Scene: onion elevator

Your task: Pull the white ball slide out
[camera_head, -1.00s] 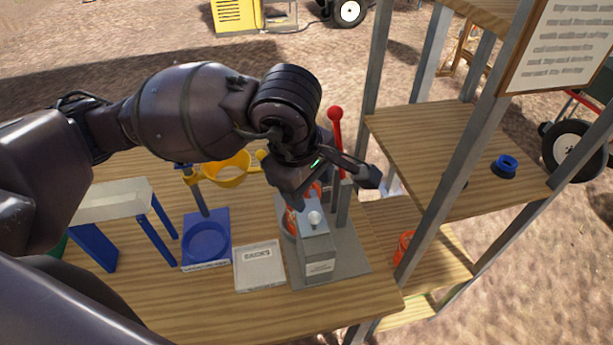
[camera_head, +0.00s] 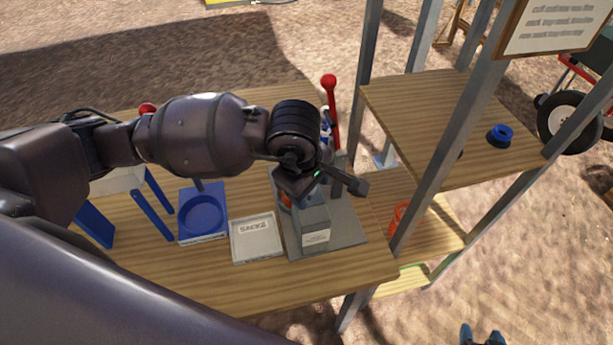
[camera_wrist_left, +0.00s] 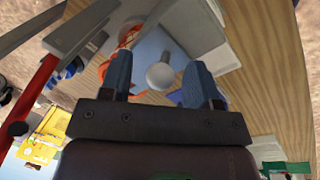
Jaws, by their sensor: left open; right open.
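The white ball (camera_wrist_left: 160,76) is a small round knob on the grey box of the slide unit. In the left wrist view it shows between the two fingers of my left gripper (camera_wrist_left: 159,64), which is open, with a gap visible on each side. In the head view the grey box (camera_head: 315,238) stands on a grey base plate on the table, and the ball is hidden behind my left gripper. Two blue fingertips of my right gripper (camera_head: 482,336) show apart at the bottom edge, over the ground, far from the ball.
A red-knobbed lever (camera_head: 331,105) rises behind the box. A shallow light tray (camera_head: 256,254) and a blue round holder (camera_head: 203,218) stand left of it. A metal post (camera_head: 440,165) and wooden shelf (camera_head: 420,110) stand close on the right.

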